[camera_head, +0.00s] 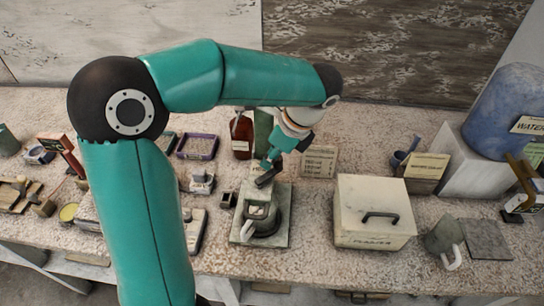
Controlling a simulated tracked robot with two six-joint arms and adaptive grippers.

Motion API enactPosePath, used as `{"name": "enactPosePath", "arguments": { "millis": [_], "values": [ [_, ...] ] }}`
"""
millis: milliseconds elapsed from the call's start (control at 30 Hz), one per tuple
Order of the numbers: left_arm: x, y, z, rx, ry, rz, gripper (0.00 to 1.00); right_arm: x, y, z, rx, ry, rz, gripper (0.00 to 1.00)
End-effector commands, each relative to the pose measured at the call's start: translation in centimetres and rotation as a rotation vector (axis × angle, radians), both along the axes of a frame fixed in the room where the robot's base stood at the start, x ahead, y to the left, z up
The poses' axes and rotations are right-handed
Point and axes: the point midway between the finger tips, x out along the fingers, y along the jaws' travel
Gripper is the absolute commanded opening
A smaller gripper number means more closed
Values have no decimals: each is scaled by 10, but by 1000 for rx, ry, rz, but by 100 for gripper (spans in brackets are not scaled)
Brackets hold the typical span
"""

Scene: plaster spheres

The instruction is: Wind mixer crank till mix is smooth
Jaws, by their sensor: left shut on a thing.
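The mixer (262,228) stands on a square pale green base plate (280,238) near the middle of the bench, with a squarish opening in its top and a white spout or handle low at its left. My left gripper (265,178) reaches down from the upper right to just above the mixer's far side. It is shut on the mixer crank, which is mostly hidden by the fingers. The mix inside is too small to judge. My right gripper is not in view.
A cream lidded box (374,214) with a dark handle stands right of the mixer. A grey jug (443,238) is beyond it. A brown bottle (242,135) and a card (319,161) stand behind. A blue water container (505,110) is at far right. Small tools crowd the left.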

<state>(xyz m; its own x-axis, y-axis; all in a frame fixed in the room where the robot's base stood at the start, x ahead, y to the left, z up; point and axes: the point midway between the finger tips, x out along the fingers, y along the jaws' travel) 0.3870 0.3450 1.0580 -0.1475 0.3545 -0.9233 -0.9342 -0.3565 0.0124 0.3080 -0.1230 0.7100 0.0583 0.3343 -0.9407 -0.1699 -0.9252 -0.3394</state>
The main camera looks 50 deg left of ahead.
Motion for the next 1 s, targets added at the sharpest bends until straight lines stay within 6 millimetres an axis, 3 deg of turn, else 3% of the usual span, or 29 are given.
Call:
{"name": "enactPosePath", "arguments": {
  "millis": [633, 667, 733, 1000],
  "values": [
    [5, 1, 3, 2, -22, -3, 0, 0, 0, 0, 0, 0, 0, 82],
    [5, 1, 3, 2, -22, -3, 23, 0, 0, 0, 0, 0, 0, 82],
    [5, 0, 3, 2, -22, -4, 33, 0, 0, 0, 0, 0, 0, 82],
    [4, 0, 2, -1, -15, -3, 33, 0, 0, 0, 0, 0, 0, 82]
  ]
}}
